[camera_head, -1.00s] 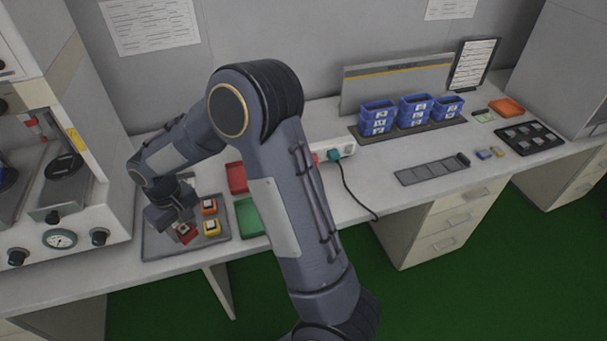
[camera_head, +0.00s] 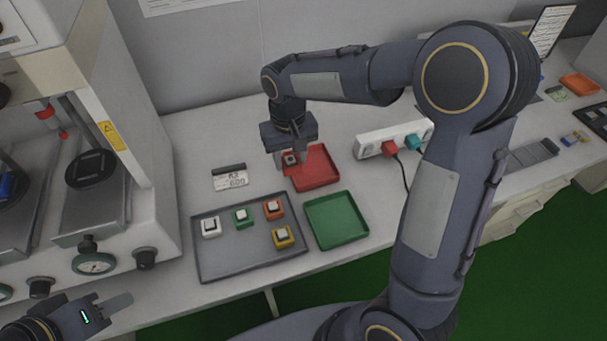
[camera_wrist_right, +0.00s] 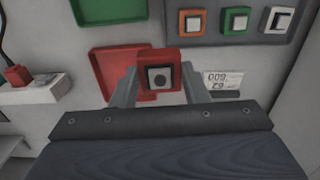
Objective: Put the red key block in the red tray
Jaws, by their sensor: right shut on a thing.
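My right gripper (camera_head: 290,157) is shut on the red key block (camera_wrist_right: 160,58), which has a dark square frame and a pale key on top. In the head view the block (camera_head: 289,160) is at the left edge of the red tray (camera_head: 322,180). In the right wrist view it sits between both fingertips and overlaps the side of the red tray (camera_wrist_right: 108,72). Its exact height above the tray is unclear. No other thing shows in the red tray. My left gripper (camera_head: 112,304) is low at the left; its jaw opening is unclear.
A grey tray (camera_head: 240,255) holds white, green, orange and yellow key blocks. A green tray (camera_head: 337,220) lies in front of the red tray. A label stand (camera_head: 232,178) is to the left. A power strip (camera_head: 375,138) with plugs is to the right.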

